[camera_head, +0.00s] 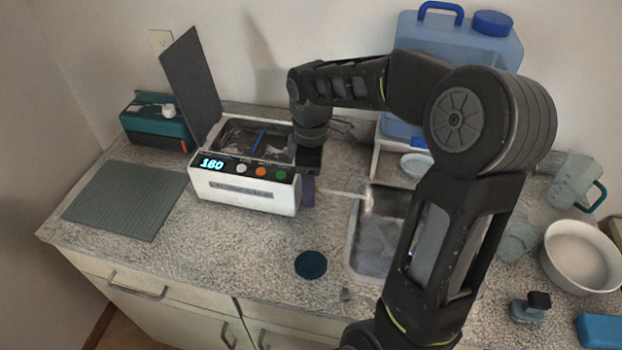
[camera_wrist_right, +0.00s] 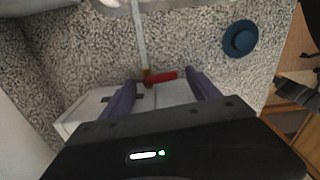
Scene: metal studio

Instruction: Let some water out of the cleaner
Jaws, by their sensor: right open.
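The cleaner (camera_head: 243,197) is a white box with a lit "180" display and several round buttons. Its dark lid (camera_head: 190,78) stands open, and a blue item lies in its tank. In the right wrist view, a red valve handle (camera_wrist_right: 163,77) sits on a brass fitting at the cleaner's side (camera_wrist_right: 85,112). A pale drain tube (camera_head: 340,193) runs from there to the sink (camera_head: 376,255). My right gripper (camera_head: 308,192) is open and points down at the cleaner's right side. Its purple fingers (camera_wrist_right: 162,84) stand either side of the handle; contact cannot be told. My left gripper is out of view.
A dark blue round piece (camera_head: 311,264) lies on the counter before the sink. A ribbed grey mat (camera_head: 126,200) and a teal box (camera_head: 155,125) are left. A blue water container (camera_head: 480,45) stands behind my arm. A white bowl (camera_head: 580,256) is right.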

